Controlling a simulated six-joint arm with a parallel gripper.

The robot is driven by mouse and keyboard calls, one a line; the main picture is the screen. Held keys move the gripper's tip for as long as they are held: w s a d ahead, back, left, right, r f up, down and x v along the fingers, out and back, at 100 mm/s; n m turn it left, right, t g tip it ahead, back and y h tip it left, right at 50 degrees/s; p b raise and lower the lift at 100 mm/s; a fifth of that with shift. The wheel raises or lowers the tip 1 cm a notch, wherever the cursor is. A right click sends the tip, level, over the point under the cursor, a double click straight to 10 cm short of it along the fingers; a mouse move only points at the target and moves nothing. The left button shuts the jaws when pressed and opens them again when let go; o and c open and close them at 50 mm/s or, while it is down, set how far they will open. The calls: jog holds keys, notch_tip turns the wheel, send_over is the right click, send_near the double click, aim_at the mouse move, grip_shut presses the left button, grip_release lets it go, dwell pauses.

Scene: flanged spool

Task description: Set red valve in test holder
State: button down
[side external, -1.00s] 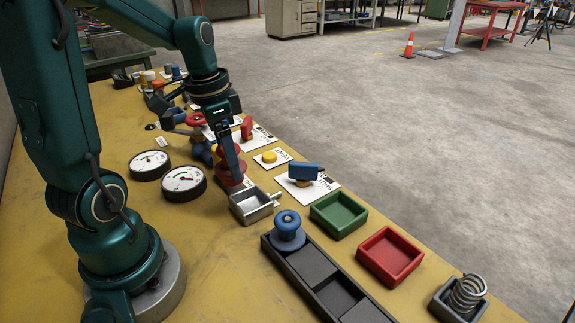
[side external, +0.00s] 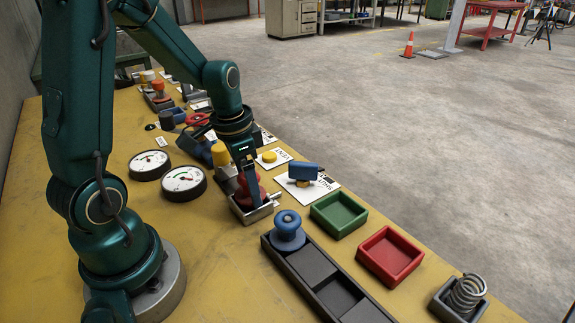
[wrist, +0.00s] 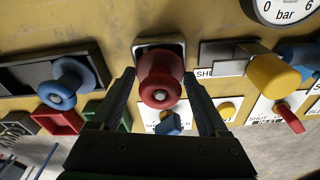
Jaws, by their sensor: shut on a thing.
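The red valve (side external: 243,186) is a flanged spool, upright between the fingers of my gripper (side external: 252,198). It shows large in the wrist view (wrist: 160,78), with my gripper's fingers (wrist: 159,90) on either side of it. The test holder (side external: 262,213) is a small silver open tray with a little side knob. The valve's lower end is over or within the tray's walls. I cannot tell whether it touches the floor of the tray. The finger hides part of the valve and holder in the side view. The holder's pale rim shows behind the valve in the wrist view (wrist: 150,41).
A blue spool (side external: 287,228) stands in a long dark rack (side external: 285,268) near the holder. A blue-handled valve on a white card (side external: 300,177), a green tray (side external: 338,214) and a red tray (side external: 389,256) lie right. Two gauges (side external: 183,182) stand left. Bare yellow table lies in front.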

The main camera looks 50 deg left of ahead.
jog(key=shift+f, duration=0.25)
grip_release()
jog(key=shift+r, duration=0.1)
jog(key=r, duration=0.4)
jog(key=s+r, duration=0.1)
jog(key=r, duration=0.7)
jog(key=shift+s+a, duration=0.15)
jog(key=shift+s, duration=0.05)
jog(key=s+d+n+t, duration=0.2)
jog(key=s+d+t, duration=0.2)
jog(key=d, duration=0.5)
jog(key=shift+s+d, duration=0.2)
jog(key=shift+s, duration=1.2)
jog(key=shift+f, duration=0.1)
